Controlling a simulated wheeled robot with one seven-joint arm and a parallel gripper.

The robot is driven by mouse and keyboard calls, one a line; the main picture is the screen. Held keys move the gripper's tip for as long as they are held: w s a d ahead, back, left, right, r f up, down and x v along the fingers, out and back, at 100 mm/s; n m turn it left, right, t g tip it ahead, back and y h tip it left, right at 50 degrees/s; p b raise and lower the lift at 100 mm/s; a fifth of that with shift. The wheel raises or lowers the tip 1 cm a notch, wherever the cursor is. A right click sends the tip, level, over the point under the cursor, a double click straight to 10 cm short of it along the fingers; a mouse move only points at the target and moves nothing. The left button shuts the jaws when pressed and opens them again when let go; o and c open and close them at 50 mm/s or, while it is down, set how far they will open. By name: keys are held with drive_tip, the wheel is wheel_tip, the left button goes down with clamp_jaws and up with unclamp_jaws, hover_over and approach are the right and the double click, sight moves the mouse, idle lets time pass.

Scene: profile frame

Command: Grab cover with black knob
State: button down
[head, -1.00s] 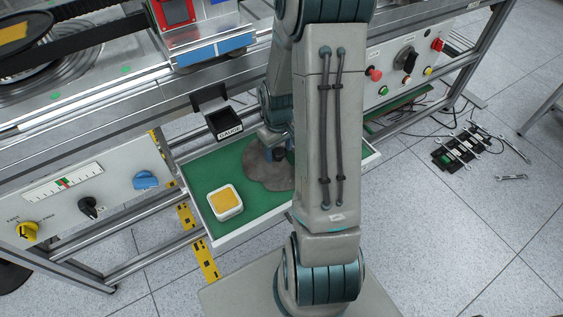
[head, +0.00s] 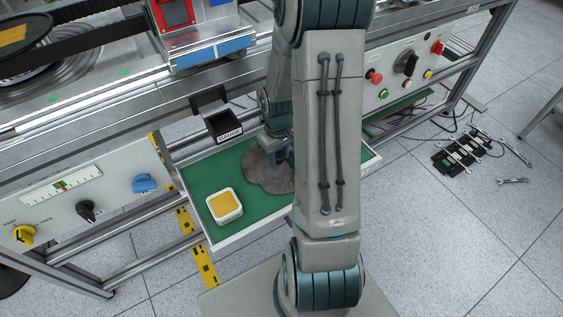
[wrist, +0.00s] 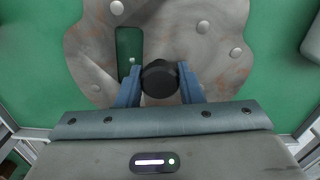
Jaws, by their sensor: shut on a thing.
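The cover (head: 262,171) is a grey, irregular flat plate with rust-like patches, lying over the green drawer floor. In the wrist view the cover (wrist: 190,35) shows several round studs and a rectangular slot with green behind it. Its black knob (wrist: 159,78) sits between the blue fingers of my gripper (wrist: 159,88), which are shut on it from both sides. In the head view my gripper (head: 283,157) is partly hidden behind my arm, and so is the right part of the cover. I cannot tell whether the cover is lifted off the drawer floor.
The pulled-out drawer (head: 190,188) has pale raised walls. A white box with a yellow top (head: 224,205) stands in its front left part. A black holder labelled GAUGE (head: 222,127) hangs above the drawer's back edge. The bench rail (head: 120,112) runs behind.

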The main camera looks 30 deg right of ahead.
sight(279, 154)
drive_tip(key=shift+r+p, duration=1.45)
drive_tip(key=shift+r, duration=0.5)
